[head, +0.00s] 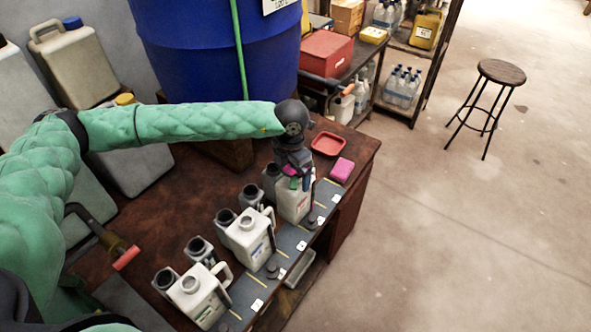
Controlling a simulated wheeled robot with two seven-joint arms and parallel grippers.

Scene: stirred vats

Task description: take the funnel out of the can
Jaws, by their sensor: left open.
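My left gripper (293,172) is open and points down over the mouth of the farthest white can (293,203) on the strip along the bench's right edge. It hides that can's mouth. A small green patch shows between the gripper and the can; I cannot tell whether it belongs to a funnel. No funnel can be made out clearly. Two more white cans, a middle one (249,240) and a near one (199,298), stand in the same row with open mouths and no funnel in them. My right gripper is not in view.
Several grey open-mouthed containers (200,252) stand behind the cans. A red tray (328,143) and a pink block (342,170) lie beyond my gripper. A large blue vat (215,60) stands behind my arm. A stool (501,73) stands on open floor at right.

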